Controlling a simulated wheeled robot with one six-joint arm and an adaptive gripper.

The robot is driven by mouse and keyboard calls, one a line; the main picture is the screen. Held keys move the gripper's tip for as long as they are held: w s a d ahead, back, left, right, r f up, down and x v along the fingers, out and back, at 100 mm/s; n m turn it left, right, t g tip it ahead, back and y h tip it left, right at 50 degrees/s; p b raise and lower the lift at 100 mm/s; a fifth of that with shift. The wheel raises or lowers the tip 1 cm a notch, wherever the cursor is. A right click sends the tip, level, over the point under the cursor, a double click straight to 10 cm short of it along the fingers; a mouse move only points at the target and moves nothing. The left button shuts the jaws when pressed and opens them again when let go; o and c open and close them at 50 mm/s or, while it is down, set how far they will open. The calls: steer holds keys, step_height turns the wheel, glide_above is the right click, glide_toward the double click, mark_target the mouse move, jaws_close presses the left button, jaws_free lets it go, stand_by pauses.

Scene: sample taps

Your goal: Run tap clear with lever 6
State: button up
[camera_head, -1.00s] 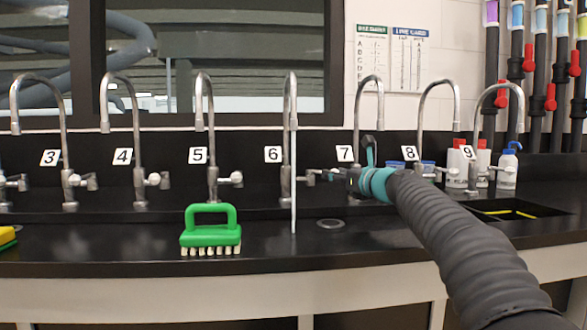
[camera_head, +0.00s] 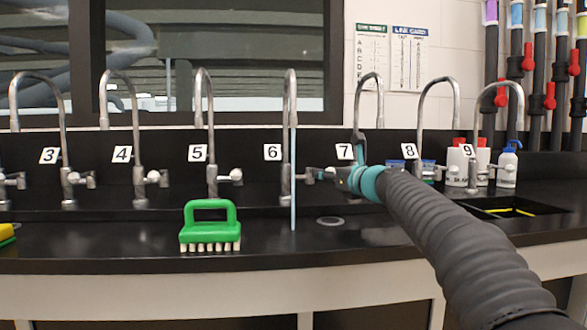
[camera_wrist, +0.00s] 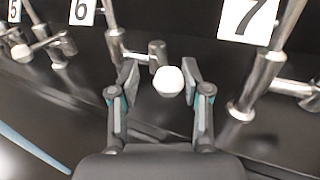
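Lever 6 (camera_head: 309,176) sticks out to the right of the tap's post. In the wrist view its white knob (camera_wrist: 168,81) sits between the fingers of my gripper (camera_wrist: 160,78). The fingers are apart, with a gap on the knob's left; the right finger is close to it, contact unclear.
Tap 7 (camera_wrist: 258,85) stands close to the right of my gripper. Tap 5 (camera_head: 211,140) is to the left. A green brush (camera_head: 209,228) lies on the counter in front of tap 5. Bottles (camera_head: 508,167) and a dark sink (camera_head: 500,208) are at the right.

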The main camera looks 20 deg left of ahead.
steer(key=s+d+b, duration=0.3)
steer(key=s+d, duration=0.1)
steer(key=s, duration=0.2)
steer(key=shift+s, duration=0.25)
stand_by(0.8)
stand_by(0.4)
